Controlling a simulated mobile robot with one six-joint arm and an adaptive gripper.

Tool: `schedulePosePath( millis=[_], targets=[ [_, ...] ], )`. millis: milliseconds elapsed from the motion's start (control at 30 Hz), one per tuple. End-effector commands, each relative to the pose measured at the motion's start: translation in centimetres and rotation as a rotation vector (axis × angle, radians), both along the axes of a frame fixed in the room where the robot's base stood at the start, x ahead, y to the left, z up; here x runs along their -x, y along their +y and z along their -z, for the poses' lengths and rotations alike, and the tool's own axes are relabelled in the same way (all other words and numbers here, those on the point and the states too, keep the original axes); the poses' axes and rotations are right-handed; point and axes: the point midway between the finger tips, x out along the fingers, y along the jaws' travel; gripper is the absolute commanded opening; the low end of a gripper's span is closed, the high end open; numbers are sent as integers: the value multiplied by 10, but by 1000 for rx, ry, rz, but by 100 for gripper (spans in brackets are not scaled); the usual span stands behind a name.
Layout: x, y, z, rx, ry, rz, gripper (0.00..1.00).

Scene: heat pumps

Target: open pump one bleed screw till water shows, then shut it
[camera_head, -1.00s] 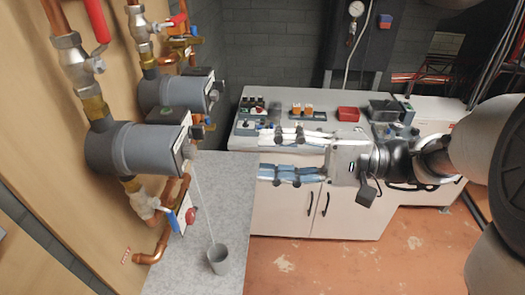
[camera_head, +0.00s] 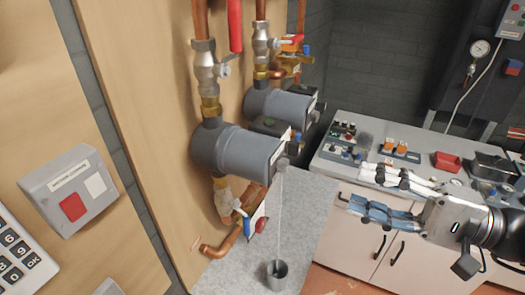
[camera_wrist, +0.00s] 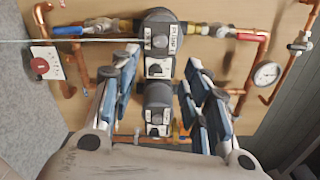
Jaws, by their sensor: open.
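Pump one (camera_head: 235,150) is the nearer grey pump in the head view; its label shows in the wrist view (camera_wrist: 160,30). Its bleed screw (camera_head: 282,163) is at the middle of its front face. A thin pale stream of water (camera_head: 280,215) runs from there down to a grey cup (camera_head: 277,276). In the wrist view the stream (camera_wrist: 90,41) runs left from the pump's face. My gripper (camera_head: 352,188) is open and empty, to the right of the pump and apart from it. Its fingers (camera_wrist: 163,60) stand either side of the pumps in the wrist view.
A second grey pump (camera_head: 275,104) stands behind pump one. A grey-white worktop (camera_head: 225,275) lies below. A bench (camera_head: 345,245) with tools is behind my gripper. A panel with a red button (camera_head: 73,207) is at left.

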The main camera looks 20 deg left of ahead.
Motion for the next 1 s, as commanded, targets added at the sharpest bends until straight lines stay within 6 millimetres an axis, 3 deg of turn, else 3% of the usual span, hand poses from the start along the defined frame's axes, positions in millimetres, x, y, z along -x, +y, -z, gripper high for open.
schedulePosePath(
  millis=[300,467,667,1000],
  targets=[
    [1,-41,-2,44,-549,2,43],
    [3,-48,-2,52,-681,-1,43],
    [2,-26,-1,52,-696,-4,43],
    [-2,48,0,51,-693,-7,43]
  ],
)
